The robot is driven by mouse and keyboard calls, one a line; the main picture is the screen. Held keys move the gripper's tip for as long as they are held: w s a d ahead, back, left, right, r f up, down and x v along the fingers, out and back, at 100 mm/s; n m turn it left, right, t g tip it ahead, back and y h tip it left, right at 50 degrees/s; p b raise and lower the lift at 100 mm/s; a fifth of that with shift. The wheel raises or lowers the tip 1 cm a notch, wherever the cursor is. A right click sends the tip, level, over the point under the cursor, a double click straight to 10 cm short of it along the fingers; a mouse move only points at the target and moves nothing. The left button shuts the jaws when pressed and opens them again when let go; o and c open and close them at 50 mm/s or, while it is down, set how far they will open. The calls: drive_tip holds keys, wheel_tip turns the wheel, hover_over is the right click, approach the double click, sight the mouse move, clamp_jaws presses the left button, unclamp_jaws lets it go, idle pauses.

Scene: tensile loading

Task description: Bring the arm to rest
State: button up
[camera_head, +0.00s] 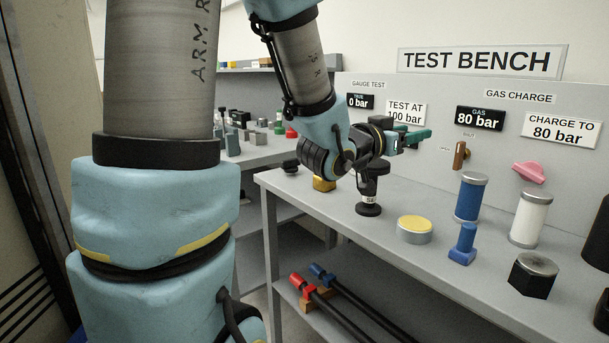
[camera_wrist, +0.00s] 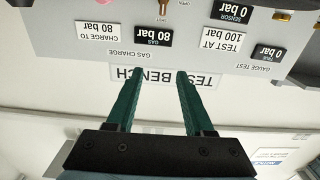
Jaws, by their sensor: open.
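My arm reaches from the left over the near end of the test bench (camera_head: 400,260) in the head view. My gripper (camera_head: 418,139) has green fingers and hangs above the bench top, in front of the back panel. In the wrist view my gripper (camera_wrist: 158,80) shows its two green fingers apart with nothing between them. The wrist picture is upside down, with the TEST BENCH sign (camera_wrist: 220,79) behind the fingers.
On the bench stand a blue cylinder (camera_head: 470,198), a white cylinder (camera_head: 529,219), a yellow-topped disc (camera_head: 414,230), a blue block (camera_head: 463,245) and a black hexagonal piece (camera_head: 532,276). A black stand (camera_head: 369,195) is below my gripper. Red-ended and blue-ended rods lie on the lower shelf.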

drive_tip(key=w+a+f+n+g+y, duration=0.1)
drive_tip(key=a+f+n+g+y, duration=0.15)
drive_tip(key=a+f+y, duration=0.5)
drive_tip(key=w+a+f+n+g+y, duration=0.1)
drive_tip(key=a+f+n+y, duration=0.3)
drive_tip(key=a+f, duration=0.6)
drive_tip(key=s+a+f+n+g+y, duration=0.25)
drive_tip(key=s+a+g, duration=0.25)
drive_tip(key=s+a, duration=0.4)
wheel_tip(320, 180, down, 11)
drive_tip(key=s+g+b, duration=0.1)
drive_tip(key=s+b, duration=0.1)
drive_tip(key=b, duration=0.8)
wheel_tip(320, 180, up, 14)
drive_tip(key=p, duration=1.4)
drive_tip(key=shift+a, duration=0.45)
